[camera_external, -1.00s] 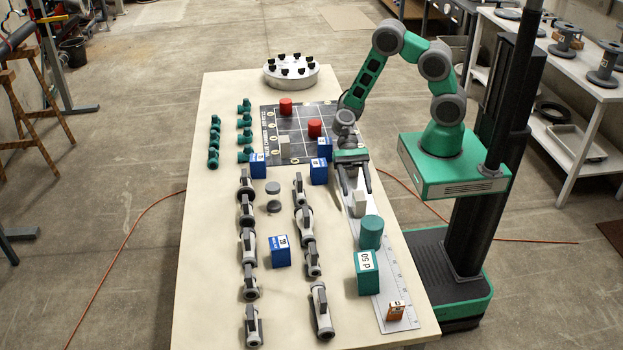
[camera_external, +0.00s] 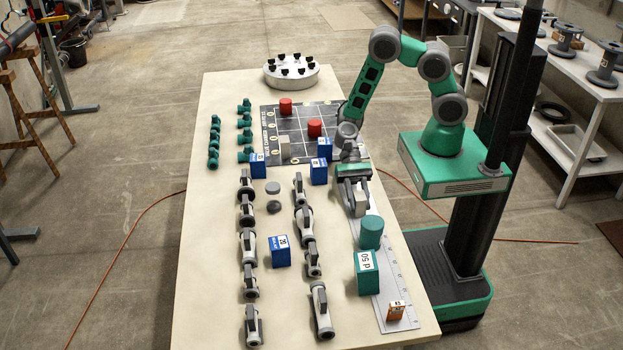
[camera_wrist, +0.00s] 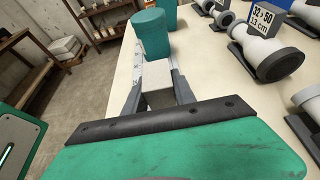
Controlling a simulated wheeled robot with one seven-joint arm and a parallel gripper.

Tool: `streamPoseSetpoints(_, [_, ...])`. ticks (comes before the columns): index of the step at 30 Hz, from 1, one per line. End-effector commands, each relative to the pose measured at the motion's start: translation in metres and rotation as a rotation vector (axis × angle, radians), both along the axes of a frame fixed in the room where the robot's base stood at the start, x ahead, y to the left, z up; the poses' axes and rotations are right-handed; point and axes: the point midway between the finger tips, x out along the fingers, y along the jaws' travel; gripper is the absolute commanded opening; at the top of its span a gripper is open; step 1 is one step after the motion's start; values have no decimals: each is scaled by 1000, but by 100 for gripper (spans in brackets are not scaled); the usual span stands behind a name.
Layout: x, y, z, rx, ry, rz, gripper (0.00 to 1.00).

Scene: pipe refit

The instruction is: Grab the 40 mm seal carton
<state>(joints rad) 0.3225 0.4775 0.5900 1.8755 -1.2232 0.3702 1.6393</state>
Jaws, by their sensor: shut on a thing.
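My gripper (camera_external: 357,207) is over the grey strip at the table's right side. A green box (camera_external: 367,274) marked 50 stands farther along the strip. I cannot read a 40 mm mark on any carton.
A green cylinder (camera_external: 370,232) stands on the strip close to my gripper; it also shows in the wrist view (camera_wrist: 151,33). A small orange box (camera_external: 396,310) is at the strip's near end. Grey valves (camera_external: 247,244) stand in rows to the left.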

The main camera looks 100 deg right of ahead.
Motion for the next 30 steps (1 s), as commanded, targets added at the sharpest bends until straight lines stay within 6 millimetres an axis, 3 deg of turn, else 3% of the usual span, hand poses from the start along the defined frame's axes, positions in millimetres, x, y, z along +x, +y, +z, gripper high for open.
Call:
streamPoseSetpoints(8, [0,0,0,0,0,0,0])
streamPoseSetpoints(20, [0,0,3,0,-1,0,0])
streamPoseSetpoints(26, [1,-1,30,-2,-7,2,0])
streamPoseSetpoints(30, [-24,-14,69,-2,-5,-5,0])
